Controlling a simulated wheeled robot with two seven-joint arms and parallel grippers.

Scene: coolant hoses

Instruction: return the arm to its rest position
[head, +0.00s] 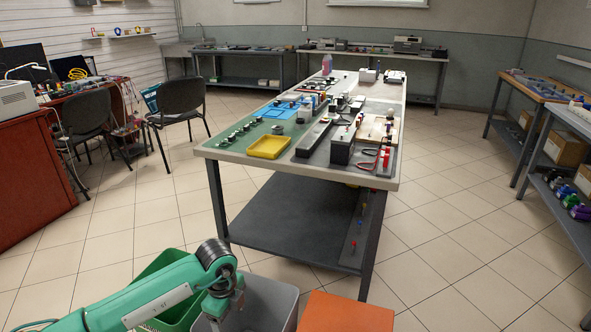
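My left arm (150,292) is green and reaches in from the lower left. Its wrist bends down at a dark round joint. My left gripper (221,302) points down at the grey bin (272,294), over or inside its near left part; I cannot tell which. Its fingertips are small and dark here, and I cannot tell whether they are open or hold anything. My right arm and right gripper are not in view.
A green bin (158,262) stands behind my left arm, and an orange box (345,313) is right of the grey bin. Ahead is a long workbench (232,155) with a yellow tray (269,147) and several parts. Two chairs stand left; tiled floor is clear right.

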